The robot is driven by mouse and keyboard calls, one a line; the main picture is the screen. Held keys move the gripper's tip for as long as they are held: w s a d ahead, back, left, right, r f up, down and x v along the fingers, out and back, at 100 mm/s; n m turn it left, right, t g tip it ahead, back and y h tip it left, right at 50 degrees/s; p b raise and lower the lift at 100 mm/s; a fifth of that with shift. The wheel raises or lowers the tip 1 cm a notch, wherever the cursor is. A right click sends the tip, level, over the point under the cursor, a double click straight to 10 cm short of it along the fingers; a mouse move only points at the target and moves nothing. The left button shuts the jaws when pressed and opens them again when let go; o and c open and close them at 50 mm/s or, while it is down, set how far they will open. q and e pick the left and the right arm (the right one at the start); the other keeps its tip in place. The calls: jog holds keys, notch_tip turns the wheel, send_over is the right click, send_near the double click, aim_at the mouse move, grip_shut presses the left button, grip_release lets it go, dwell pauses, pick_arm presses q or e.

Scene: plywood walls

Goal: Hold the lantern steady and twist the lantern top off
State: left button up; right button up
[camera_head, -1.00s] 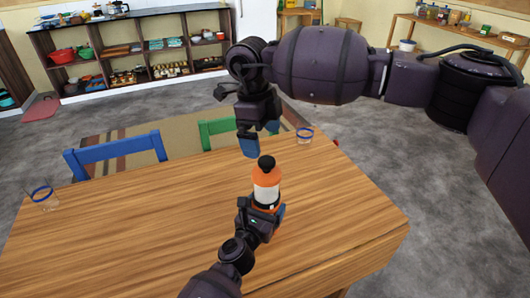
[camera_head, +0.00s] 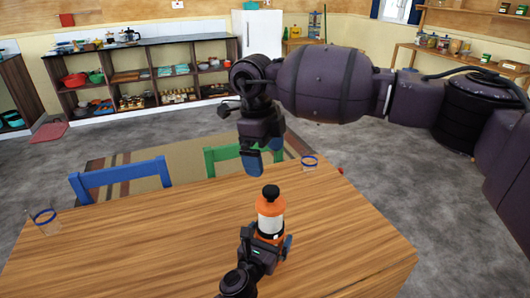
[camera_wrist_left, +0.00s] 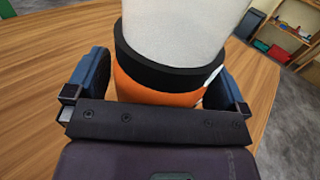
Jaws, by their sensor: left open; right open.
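The lantern (camera_head: 270,210) stands upright on the wooden table (camera_head: 150,240). It has an orange body, a pale middle and a black knob on top. My left gripper (camera_head: 268,243) is open around the lantern's lower part. In the left wrist view the lantern (camera_wrist_left: 165,95) lies between its two blue fingers (camera_wrist_left: 160,85), with its orange base and black band close to the palm. My right gripper (camera_head: 262,163) is open and empty, pointing down above and slightly behind the lantern top, apart from it.
Glasses with blue rims stand at the table's left (camera_head: 46,221) and back right (camera_head: 309,162). A blue chair (camera_head: 120,178) and a green chair (camera_head: 225,155) are behind the table. The tabletop around the lantern is clear.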

pick_arm(q)
jog(key=v, duration=1.2)
jog(key=shift+f, duration=0.1)
